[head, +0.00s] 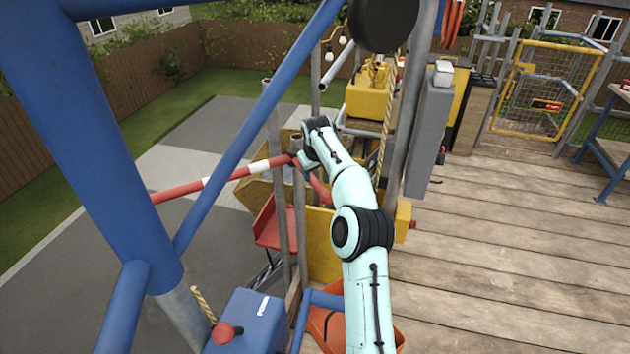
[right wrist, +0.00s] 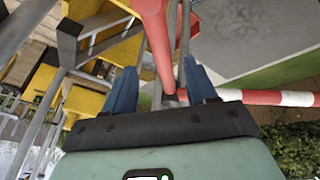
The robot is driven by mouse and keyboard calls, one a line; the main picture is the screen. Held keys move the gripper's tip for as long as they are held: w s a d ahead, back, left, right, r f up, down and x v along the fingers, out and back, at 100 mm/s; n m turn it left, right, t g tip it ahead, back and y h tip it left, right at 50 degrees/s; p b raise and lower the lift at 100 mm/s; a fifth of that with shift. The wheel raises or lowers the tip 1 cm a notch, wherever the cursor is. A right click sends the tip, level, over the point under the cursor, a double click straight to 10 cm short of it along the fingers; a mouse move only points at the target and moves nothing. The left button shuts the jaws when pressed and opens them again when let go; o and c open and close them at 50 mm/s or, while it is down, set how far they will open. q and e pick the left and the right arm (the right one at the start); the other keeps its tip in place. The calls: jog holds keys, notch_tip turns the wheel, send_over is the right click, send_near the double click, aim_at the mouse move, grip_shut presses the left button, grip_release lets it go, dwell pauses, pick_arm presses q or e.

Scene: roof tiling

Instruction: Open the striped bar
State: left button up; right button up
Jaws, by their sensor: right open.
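The red and white striped bar (head: 245,170) reaches out over the left side of the deck's edge, past the grey posts, in the head view. My right gripper (head: 298,160) is at the bar, beside the top of a grey post, and partly hidden by my own arm. In the right wrist view the two blue fingers (right wrist: 161,85) stand apart. A red part of the bar (right wrist: 157,40) shows between them, and the striped length (right wrist: 270,97) runs off to the right. I cannot tell whether the fingers touch it. My left gripper is out of view.
Thick blue tubes and a blue box (head: 245,322) with a red knob stand at the near left. A yellow hopper (head: 322,240) is below the bar. Grey uprights (head: 277,180) stand close to my gripper. The wooden deck (head: 510,250) at right is clear.

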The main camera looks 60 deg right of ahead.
aim_at(315, 181)
jog(key=x, duration=0.7)
jog(key=shift+w+f+p, duration=0.1)
jog(key=shift+p, duration=0.2)
